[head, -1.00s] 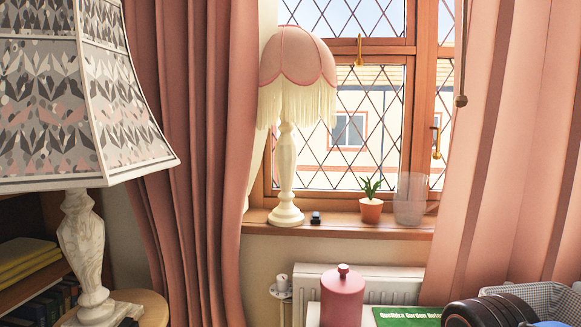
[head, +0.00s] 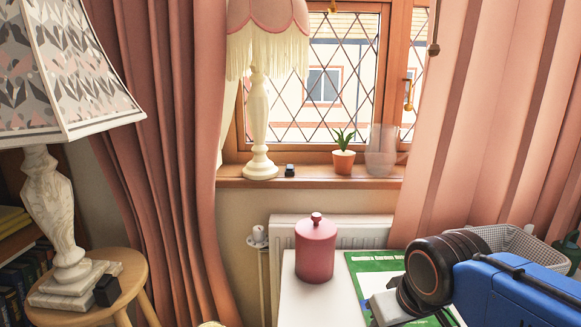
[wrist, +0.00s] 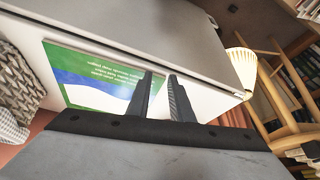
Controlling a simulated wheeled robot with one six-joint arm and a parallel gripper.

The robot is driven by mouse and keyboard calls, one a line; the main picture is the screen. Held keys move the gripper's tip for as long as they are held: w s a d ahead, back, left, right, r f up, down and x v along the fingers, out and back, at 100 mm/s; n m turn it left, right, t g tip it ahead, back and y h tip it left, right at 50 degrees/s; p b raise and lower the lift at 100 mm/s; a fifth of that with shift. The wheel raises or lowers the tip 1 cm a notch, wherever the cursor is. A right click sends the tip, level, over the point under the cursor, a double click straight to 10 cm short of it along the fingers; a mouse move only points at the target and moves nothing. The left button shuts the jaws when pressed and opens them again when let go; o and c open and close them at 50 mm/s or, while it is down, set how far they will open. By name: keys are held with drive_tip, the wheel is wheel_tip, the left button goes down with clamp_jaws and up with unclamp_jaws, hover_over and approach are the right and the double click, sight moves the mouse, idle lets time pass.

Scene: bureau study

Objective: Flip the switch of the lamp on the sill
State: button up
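The lamp on the sill (head: 259,130) stands upright at the left of the window in the head view, with a cream turned stem and a pink fringed shade cut by the top edge. A small black block, which looks like its switch (head: 290,170), sits on the sill just right of the lamp's base. Its setting is too small to tell. My gripper shows in the wrist view (wrist: 160,74) with two dark fingers apart and nothing between them. It is far from the lamp, over the desk side at the lower right of the head view.
A second lamp (head: 53,215) with a patterned shade stands on a round stool (head: 130,285), with a black block (head: 107,290) beside it. A potted plant (head: 343,162) and a clear glass (head: 381,150) stand on the sill.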

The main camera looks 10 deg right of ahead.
drive_tip(key=shift+w+r, duration=0.2)
clamp_jaws()
drive_tip(key=w+a+r+n+g+y, duration=0.1)
drive_tip(key=w+r+n+y, duration=0.15)
drive_tip(key=w+r, duration=0.85)
drive_tip(key=w+a+r+n+y, duration=0.2)
drive_tip(key=w+r+n, duration=0.2)
drive_tip(key=w+r, duration=0.7)
drive_tip(key=w+d+r+n+y, duration=0.1)
drive_tip(key=w+r+n, duration=0.2)
drive_tip(key=w, duration=0.5)
drive_tip(key=w+d+r+n+y, duration=0.1)
drive_tip(key=w+d+r+n, duration=0.1)
drive_tip(key=w, duration=0.7)
drive_tip(key=w+d+r+n+y, duration=0.2)
drive_tip(key=w+r+n, duration=0.2)
drive_tip(key=w, duration=0.4)
drive_tip(key=shift+w+d, duration=0.15)
drive_tip(key=shift+d, duration=0.05)
hover_over(289, 165)
drive_tip(key=s+d, duration=0.2)
drive_tip(key=d, duration=0.1)
wheel_tip(289, 165, down, 7)
drive_tip(key=f, duration=0.2)
drive_tip(key=shift+w+f, duration=0.35)
drive_tip(key=shift+f, duration=0.65)
